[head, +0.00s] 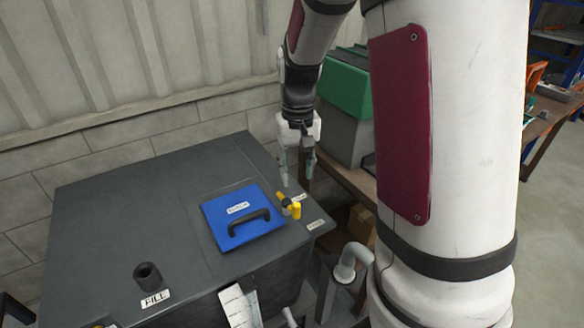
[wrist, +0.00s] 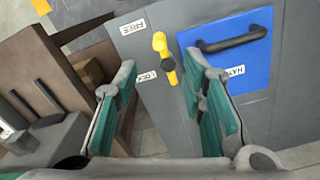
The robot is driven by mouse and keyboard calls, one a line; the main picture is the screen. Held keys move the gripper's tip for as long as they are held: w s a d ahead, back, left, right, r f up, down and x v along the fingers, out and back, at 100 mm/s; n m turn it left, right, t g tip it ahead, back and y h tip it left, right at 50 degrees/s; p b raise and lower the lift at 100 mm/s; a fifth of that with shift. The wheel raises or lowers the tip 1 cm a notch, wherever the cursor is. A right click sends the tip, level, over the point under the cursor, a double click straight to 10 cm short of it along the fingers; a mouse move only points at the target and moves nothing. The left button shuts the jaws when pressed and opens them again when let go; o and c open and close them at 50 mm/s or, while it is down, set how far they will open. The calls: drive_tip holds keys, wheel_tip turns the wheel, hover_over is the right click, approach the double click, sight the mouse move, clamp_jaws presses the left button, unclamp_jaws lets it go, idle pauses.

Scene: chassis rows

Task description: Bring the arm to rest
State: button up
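My gripper (head: 297,176) hangs pointing down above the right end of a dark grey cabinet top (head: 120,205). Its two teal-padded fingers are apart with nothing between them, as the wrist view (wrist: 162,62) also shows. Below them, and apart from them in the head view, is a yellow latch (head: 294,209) with a dark pivot, also seen in the wrist view (wrist: 160,44). Its longer yellow end lies on the side of the FREE label (wrist: 132,27); the LOCK label (wrist: 145,77) is beside the pivot. A blue hatch (head: 228,222) with a black handle lies flat beside the latch.
A black filler neck (head: 148,274) marked FILL rises from the cabinet top. A green-and-grey box (head: 345,85) stands on a wooden bench close behind my gripper. A grey pipe elbow (head: 352,258) is at the cabinet's right. A corrugated wall runs behind.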

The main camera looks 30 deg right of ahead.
drive_tip(key=s+a+r+n+t, duration=0.2)
drive_tip(key=s+a+r, duration=0.3)
drive_tip(key=s+r, duration=0.2)
drive_tip(key=s+a+r+n+t, duration=0.1)
drive_tip(key=s+a+r+t, duration=0.2)
drive_tip(key=s+a+r, duration=0.3)
drive_tip(key=s+r, duration=0.2)
drive_tip(key=s, duration=0.2)
drive_tip(key=shift+s+a+r+n+t, duration=0.2)
drive_tip(key=shift+s+r+n+t, duration=0.1)
drive_tip(key=shift+n, duration=0.1)
drive_tip(key=shift+c, duration=0.4)
